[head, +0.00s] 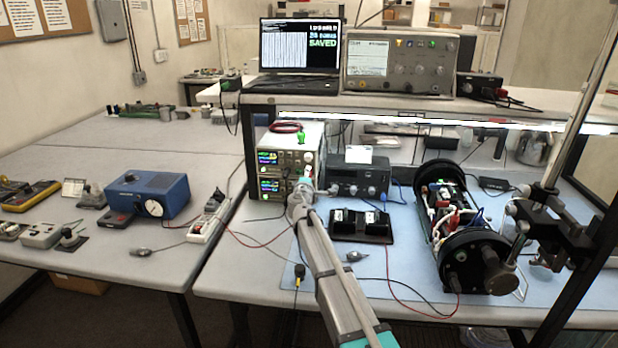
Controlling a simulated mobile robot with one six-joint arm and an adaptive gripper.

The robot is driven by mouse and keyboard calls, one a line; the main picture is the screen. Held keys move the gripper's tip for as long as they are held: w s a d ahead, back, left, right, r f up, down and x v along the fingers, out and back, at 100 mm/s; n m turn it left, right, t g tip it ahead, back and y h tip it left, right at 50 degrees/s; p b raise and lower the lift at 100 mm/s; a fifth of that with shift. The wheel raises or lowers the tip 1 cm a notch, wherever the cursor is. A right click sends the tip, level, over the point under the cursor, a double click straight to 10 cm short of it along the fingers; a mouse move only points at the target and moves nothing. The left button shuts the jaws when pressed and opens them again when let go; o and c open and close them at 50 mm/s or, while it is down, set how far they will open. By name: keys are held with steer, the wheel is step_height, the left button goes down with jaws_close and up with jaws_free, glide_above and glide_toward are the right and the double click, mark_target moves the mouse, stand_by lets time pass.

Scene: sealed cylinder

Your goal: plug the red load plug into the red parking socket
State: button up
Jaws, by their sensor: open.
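I cannot pick out the red load plug or the red parking socket for certain at this size. A red lead (391,287) drops from the black twin-bay holder (361,232) and loops across the mat to the near end of the open cylinder (478,258). Another red lead (243,240) runs at the left, near the white power strip (208,222). My arm reaches up from the bottom centre. My gripper (306,184) is at its far end, in front of the stacked power supply (288,165). It is open; its fingertips are small and partly hidden by my wrist.
A blue instrument (148,194) stands on the left table. A dark box (358,179) stands right of the power supply. A black clamp stand (550,225) rises at the right beside the cylinder. A loose yellow-tipped lead (299,271) hangs near the front edge.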

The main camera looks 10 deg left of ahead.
stand_by(0.5)
jaws_close()
steer(key=shift+s, duration=0.15)
steer(key=shift+s+a, duration=0.1)
steer(key=shift+s, duration=2.5)
steer(key=shift+s, duration=0.3)
step_height(320, 180, up, 6)
steer(key=p, duration=0.5)
steer(key=shift+f+p, duration=0.15)
steer(key=shift+p, duration=0.25)
